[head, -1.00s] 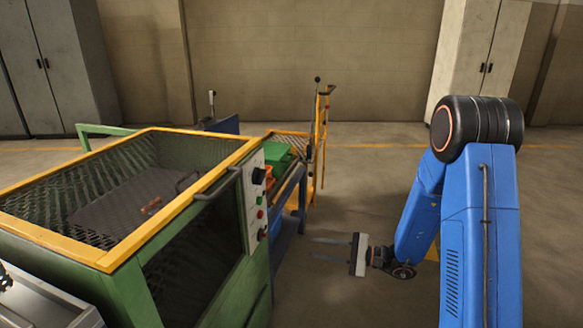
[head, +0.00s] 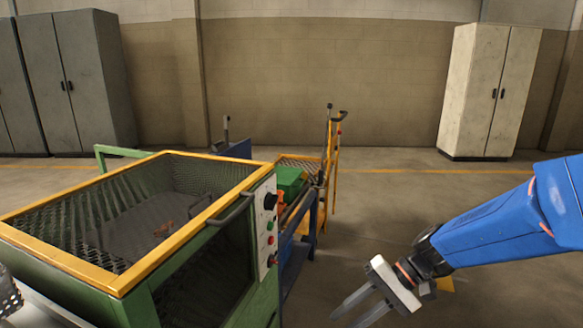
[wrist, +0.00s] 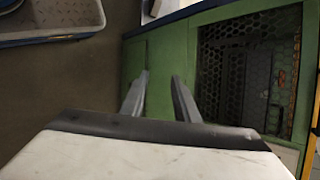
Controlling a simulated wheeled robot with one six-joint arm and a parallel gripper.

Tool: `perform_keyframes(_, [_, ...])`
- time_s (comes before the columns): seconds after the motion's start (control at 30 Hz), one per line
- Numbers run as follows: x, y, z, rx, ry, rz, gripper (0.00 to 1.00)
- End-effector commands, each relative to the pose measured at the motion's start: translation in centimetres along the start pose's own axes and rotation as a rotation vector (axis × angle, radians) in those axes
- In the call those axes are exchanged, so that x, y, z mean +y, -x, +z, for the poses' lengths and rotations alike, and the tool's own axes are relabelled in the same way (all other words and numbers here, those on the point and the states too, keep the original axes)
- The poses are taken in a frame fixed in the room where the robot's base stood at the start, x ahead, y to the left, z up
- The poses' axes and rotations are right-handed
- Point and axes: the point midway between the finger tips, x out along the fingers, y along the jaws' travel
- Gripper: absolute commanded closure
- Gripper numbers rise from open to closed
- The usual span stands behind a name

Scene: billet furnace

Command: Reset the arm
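My gripper (head: 360,308) is at the lower right of the head view, on the end of my blue arm, in free air to the right of the green machine. Its two grey fingers point down and to the left and stand apart with nothing between them. In the wrist view the gripper (wrist: 160,92) also shows open and empty, with the green machine's side beyond the fingertips.
The green machine (head: 133,284) with a yellow-framed mesh top and a control panel (head: 267,225) stands at left. A yellow trolley (head: 335,165) is behind it. Cabinets (head: 490,90) line the back wall.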

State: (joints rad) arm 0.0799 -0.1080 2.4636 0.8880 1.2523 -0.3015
Motion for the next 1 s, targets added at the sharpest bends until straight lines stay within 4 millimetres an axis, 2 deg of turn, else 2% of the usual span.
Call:
perform_keyframes(0.1, [1.2, 1.0, 1.9, 0.049, 0.057, 0.097, 0.72])
perform_keyframes(0.4, [4.6, 4.2, 5.3, 0.203, 0.186, 0.338, 0.72])
perform_keyframes(0.7, [7.5, 8.6, 7.6, 0.404, 0.311, 0.556, 0.72])
perform_keyframes(1.0, [9.2, 13.2, 9.4, 0.606, 0.409, 0.723, 0.72])
